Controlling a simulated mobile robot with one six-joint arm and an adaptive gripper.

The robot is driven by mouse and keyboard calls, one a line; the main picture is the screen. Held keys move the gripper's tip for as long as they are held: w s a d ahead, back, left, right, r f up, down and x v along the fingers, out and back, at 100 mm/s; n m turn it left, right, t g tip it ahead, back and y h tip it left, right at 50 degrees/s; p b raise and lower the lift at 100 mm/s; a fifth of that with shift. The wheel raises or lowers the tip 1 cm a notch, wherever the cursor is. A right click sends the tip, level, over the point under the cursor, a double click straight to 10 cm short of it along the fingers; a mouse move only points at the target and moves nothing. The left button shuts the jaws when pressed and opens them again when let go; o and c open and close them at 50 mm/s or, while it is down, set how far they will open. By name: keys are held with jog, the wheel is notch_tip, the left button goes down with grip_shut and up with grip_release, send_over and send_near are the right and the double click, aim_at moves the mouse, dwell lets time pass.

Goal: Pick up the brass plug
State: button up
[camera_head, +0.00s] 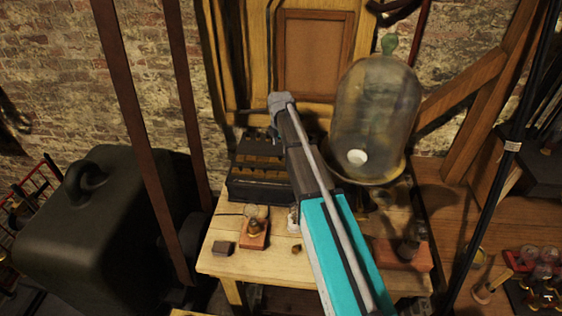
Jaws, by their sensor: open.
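A small brass-brown piece (297,248) lies on the pale wooden table (228,263), just left of my teal arm link. It looks like the brass plug, but it is too small to be sure. My arm crosses the table from the bottom right up to a grey joint in front of the wooden cabinet. I cannot make out my gripper's fingers; the arm hides part of the table.
A glass bell jar (376,115) stands at the table's back right. A dark battery box (258,185) stands at the back left. A red-based brass device (254,235) and a dark block (223,248) sit in front. A second red-based device (402,252) stands right of my arm.

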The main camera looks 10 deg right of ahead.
aim_at(280, 155)
jog(key=shift+f, duration=0.3)
jog(key=shift+w+f+b, duration=0.15)
jog(key=shift+f+b, duration=2.3)
jog(key=shift+b, duration=0.2)
grip_shut()
